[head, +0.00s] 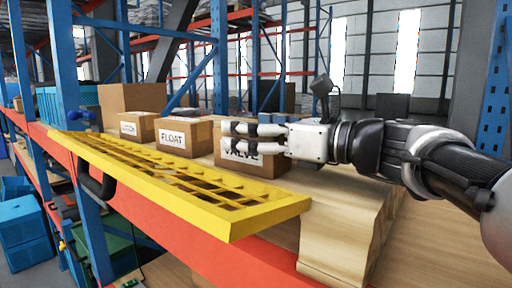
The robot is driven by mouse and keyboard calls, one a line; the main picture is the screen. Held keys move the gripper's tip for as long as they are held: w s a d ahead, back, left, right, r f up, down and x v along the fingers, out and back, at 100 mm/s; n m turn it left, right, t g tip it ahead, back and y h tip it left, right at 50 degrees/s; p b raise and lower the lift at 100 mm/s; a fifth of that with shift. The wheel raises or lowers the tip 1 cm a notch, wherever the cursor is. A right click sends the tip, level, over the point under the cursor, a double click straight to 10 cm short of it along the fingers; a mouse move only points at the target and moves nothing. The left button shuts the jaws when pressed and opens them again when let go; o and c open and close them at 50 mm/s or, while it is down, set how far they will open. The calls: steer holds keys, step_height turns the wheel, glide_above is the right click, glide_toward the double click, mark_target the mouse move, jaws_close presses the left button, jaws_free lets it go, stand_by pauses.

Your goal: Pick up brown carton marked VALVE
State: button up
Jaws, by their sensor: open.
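The brown carton marked VALVE (252,166) stands on the wooden shelf, just behind the right part of the yellow grating. Its white label is partly covered by my gripper (236,137). My gripper reaches in from the right and points left, with its two fingers apart, one above the other in the picture. The fingers lie across the upper front of the VALVE carton in this view. I cannot tell whether they touch it. No object shows held between them.
A carton marked FLOAT (184,138) stands left of the VALVE carton, with a smaller labelled carton (138,127) beyond it. A larger plain carton (130,98) is behind. The yellow grating (230,226) runs along the shelf front. A blue rack upright (219,60) rises behind.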

steer(key=c, duration=1.2)
steer(key=shift+c, duration=0.5)
steer(key=shift+r, duration=0.15)
